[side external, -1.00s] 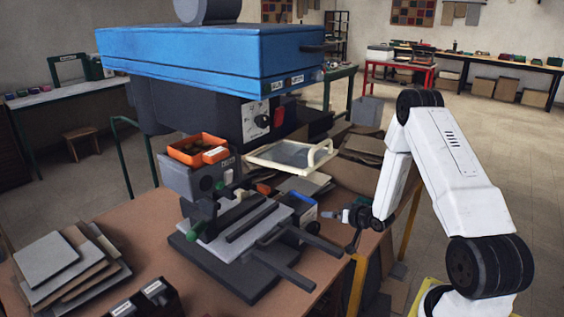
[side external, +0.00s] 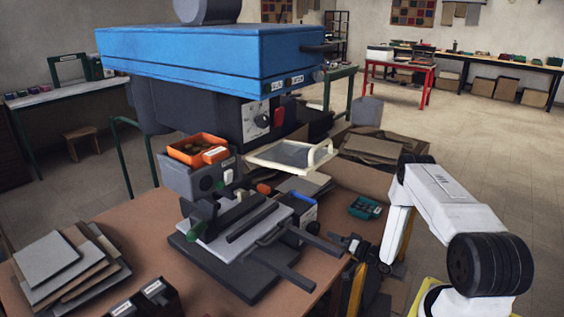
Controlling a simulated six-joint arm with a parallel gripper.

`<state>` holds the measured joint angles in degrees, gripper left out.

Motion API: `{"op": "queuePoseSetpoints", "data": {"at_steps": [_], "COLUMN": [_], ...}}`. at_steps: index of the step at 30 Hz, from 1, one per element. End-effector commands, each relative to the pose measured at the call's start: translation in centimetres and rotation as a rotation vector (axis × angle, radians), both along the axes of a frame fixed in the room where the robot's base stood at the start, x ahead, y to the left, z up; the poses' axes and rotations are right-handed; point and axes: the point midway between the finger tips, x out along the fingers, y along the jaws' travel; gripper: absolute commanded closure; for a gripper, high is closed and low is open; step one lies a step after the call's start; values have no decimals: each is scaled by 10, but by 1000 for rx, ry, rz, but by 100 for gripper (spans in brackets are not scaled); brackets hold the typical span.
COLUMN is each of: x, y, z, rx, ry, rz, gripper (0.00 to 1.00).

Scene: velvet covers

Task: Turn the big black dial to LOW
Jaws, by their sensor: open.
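The big black dial (side external: 262,121) sits on a pale panel (side external: 256,120) on the dark machine body under the blue hood. Its pointer and markings are too small to read here. My gripper (side external: 350,243) is open at the right edge of the brown table, low and well to the right of the dial, touching nothing that I can make out. Its fingertips are small and dark against the dark clutter.
A red switch (side external: 279,116) is right of the dial. The white-framed tray (side external: 290,156), the orange bin (side external: 198,150) and the clamp bars (side external: 250,222) stand below the dial. A teal box (side external: 365,207) lies near the table's right side. The blue hood (side external: 205,55) overhangs the panel.

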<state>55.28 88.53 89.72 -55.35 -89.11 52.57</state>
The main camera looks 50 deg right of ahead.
Motion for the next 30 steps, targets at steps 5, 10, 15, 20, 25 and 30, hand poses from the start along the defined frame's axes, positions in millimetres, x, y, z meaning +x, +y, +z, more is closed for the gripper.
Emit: {"op": "queuePoseSetpoints", "data": {"at_steps": [5,10,15,20,25,30], "x": [3,14,34,53,70,78], "y": [0,0,0,1,0,0], "z": [0,0,0,0,0,0], "rx": [-2,-4,-4,-3,-3,-2], "ry": [0,0,0,1,2,1], "rz": [0,2,2,1,0,0], "gripper": [0,0,0,0,0,0]}}
